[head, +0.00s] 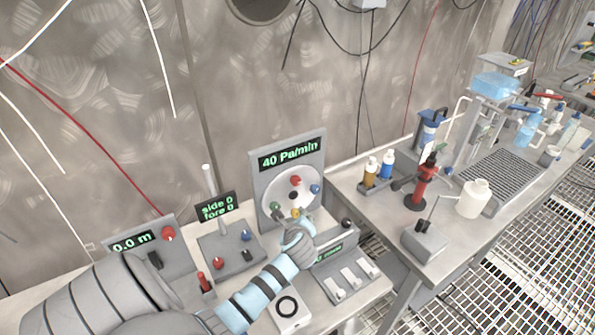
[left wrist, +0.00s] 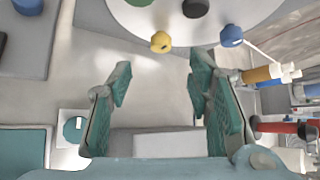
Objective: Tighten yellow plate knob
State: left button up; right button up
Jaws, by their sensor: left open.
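The yellow plate knob (head: 295,213) sits at the lower edge of a white round plate (head: 305,199) on an upright grey panel reading "40 Pa/min". My left gripper (head: 298,228) is just below and in front of this knob. In the left wrist view the yellow knob (left wrist: 160,42) lies beyond the fingertips, between their lines. The teal-padded fingers of the left gripper (left wrist: 157,70) are open with nothing between them. A blue knob (left wrist: 231,36) and a green knob (left wrist: 138,2) flank the yellow one on the plate (left wrist: 185,25). My right gripper is not in view.
A red knob (head: 295,180) is at the plate's top. Left stands a "side 0 fore 0" panel (head: 216,207) with a rod; right is a low box with white switches (head: 351,280). A second table holds bottles, a red stand (head: 421,185) and a white jar (head: 474,199).

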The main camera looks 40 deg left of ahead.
aim_at(297, 214)
pick_arm(q)
jog(key=b+x, duration=0.2)
jog(key=x, duration=0.7)
jog(key=shift+w+d+f, duration=0.15)
jog(key=shift+w+f, duration=0.05)
jog(key=shift+f, duration=0.05)
jog(key=shift+w+f, duration=0.15)
jog(key=shift+w, duration=0.05)
jog(key=shift+s+r, duration=0.2)
jog(key=shift+c, duration=0.7)
jog(key=shift+w, duration=0.1)
grip_shut()
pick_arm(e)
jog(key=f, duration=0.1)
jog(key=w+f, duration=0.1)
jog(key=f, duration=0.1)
